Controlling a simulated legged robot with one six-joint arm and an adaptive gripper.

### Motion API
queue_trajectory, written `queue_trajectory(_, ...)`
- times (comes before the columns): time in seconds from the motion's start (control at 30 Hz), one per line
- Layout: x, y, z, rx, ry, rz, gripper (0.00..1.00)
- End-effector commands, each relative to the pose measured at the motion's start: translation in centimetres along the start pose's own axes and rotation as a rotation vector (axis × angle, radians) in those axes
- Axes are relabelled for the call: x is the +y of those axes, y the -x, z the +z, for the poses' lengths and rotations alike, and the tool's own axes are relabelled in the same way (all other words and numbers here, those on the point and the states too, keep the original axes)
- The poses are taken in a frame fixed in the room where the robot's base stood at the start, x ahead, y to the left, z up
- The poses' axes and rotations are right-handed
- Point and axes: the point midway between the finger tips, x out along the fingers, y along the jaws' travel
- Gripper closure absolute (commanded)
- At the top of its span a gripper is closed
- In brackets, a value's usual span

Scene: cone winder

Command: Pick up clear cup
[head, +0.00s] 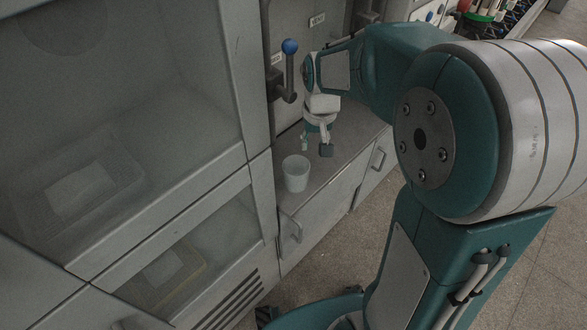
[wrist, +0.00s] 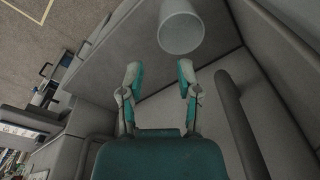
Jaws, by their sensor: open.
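The clear cup (head: 295,174) stands upright on the grey counter (head: 338,150) in the head view, near the cabinet on the left. It looks pale and translucent. My gripper (head: 317,149) is above the counter, behind the cup and a little to its right. In the wrist view the cup (wrist: 181,28) is at the top, just beyond the fingertips. My gripper (wrist: 159,72) is open there, with its two teal fingers apart and nothing between them.
A lever with a blue knob (head: 290,47) stands on the machine wall behind the cup. A large glass-fronted cabinet (head: 125,110) rises close on the left. Cupboard doors with handles (head: 292,231) are below the counter. Bare floor (head: 345,240) lies in front.

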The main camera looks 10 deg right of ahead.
Motion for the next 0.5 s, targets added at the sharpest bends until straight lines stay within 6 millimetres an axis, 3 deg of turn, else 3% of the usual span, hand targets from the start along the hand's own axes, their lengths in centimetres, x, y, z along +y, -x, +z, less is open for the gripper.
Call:
queue_trajectory(0.13,0.1,-3.2,-1.7,-0.056,-0.012,-0.001,0.56)
queue_trajectory(0.5,0.1,-7.4,-2.3,-0.089,-0.018,-0.001,0.56)
